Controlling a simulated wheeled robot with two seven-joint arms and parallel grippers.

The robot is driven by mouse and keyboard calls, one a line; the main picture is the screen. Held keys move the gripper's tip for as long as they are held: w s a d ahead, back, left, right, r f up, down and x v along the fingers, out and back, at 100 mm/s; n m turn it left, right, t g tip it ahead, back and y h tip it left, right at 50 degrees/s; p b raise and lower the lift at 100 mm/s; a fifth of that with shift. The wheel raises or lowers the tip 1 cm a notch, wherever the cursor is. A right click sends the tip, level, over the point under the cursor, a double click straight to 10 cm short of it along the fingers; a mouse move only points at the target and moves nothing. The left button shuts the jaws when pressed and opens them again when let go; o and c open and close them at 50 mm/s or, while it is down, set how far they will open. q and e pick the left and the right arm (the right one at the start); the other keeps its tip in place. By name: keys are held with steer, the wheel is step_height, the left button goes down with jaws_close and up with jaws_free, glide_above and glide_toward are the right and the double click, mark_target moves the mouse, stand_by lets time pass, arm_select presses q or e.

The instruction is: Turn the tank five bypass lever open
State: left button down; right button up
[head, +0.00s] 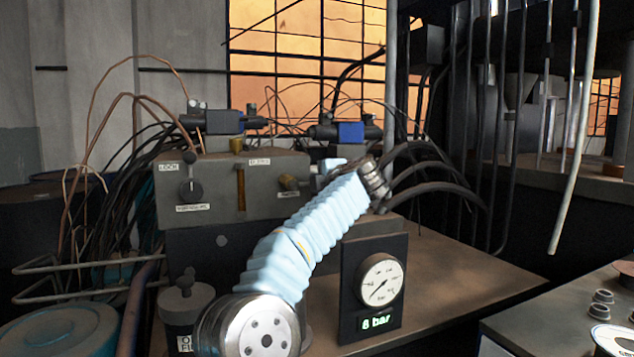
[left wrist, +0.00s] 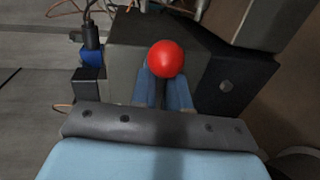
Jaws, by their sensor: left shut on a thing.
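In the left wrist view a round red knob (left wrist: 166,59) sits between the two blue fingers of my left gripper (left wrist: 164,78), which is shut on it. The knob hides the fingertips and whatever it is mounted on, so I cannot tell the lever's angle. In the head view my blue-sleeved left arm rises from the bottom middle to the right side of a grey valve block (head: 215,222). The red knob and the fingers' grip are hidden there. I cannot read any tank five label. My right gripper is in neither view.
A pressure gauge (head: 380,283) with a lit display (head: 376,321), seemingly 8 bar, stands right of my arm. A black knob (head: 190,190) and blue-bodied valves (head: 225,121) are on the block. Dark hoses (head: 435,172) curve at the right. The brown bench (head: 465,270) has bare room.

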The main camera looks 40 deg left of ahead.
arm_select(q)
steer(key=shift+w+d+f, duration=0.15)
steer(key=shift+w+d, duration=0.2)
steer(key=c, duration=1)
jaws_free()
steer(key=shift+w+d, duration=0.1)
steer(key=shift+d, duration=0.05)
steer(key=shift+s, duration=0.2)
steer(key=b+v, duration=0.1)
steer(key=v, duration=1.2)
steer(key=shift+d, duration=0.2)
steer(key=shift+s, duration=0.15)
